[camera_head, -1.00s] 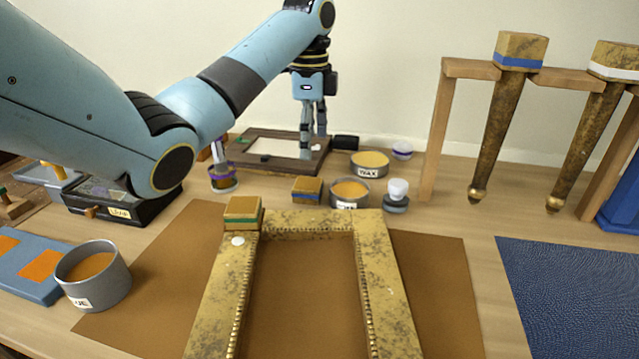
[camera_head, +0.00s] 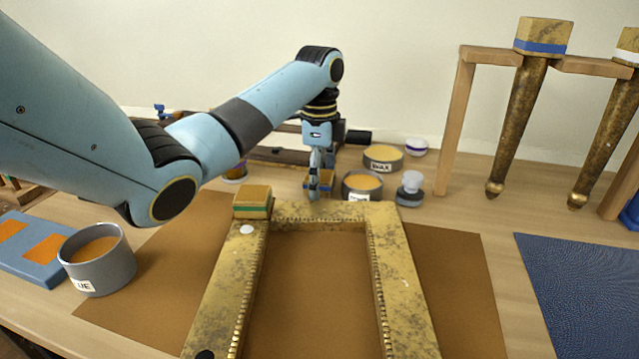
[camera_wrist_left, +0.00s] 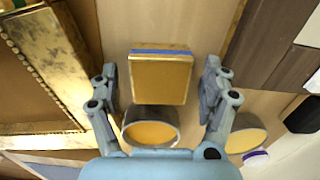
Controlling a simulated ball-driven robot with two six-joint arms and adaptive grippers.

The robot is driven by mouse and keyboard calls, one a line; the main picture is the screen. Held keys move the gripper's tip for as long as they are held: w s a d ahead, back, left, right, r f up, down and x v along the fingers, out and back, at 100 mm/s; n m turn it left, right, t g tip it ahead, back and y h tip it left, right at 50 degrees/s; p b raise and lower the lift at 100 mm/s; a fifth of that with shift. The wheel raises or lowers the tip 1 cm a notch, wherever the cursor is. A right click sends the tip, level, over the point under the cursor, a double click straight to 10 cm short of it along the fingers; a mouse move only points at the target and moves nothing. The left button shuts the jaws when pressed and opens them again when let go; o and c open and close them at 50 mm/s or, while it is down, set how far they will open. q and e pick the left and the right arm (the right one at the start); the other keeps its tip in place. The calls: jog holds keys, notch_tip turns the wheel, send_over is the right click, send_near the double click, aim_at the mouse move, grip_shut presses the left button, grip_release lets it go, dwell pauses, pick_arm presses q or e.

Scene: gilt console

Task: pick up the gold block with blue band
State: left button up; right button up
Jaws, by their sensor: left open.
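The gold block with blue band (camera_wrist_left: 160,80) stands on the wooden table between the two open fingers of my left gripper (camera_wrist_left: 160,88) in the left wrist view, with a gap on each side. Its blue band shows along its upper edge there. In the head view the block (camera_head: 326,181) is partly hidden behind my left gripper (camera_head: 318,190), whose fingers reach down around it. My right gripper is not in view.
A labelled tin (camera_head: 362,187) stands just right of the block, with a wax tin (camera_head: 383,158) behind. A small white-topped jar (camera_head: 410,188) stands farther right.

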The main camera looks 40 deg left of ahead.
pick_arm(q)
jog(key=c, duration=1.3)
jog(key=shift+o, duration=0.2)
jog(key=shift+r, duration=0.1)
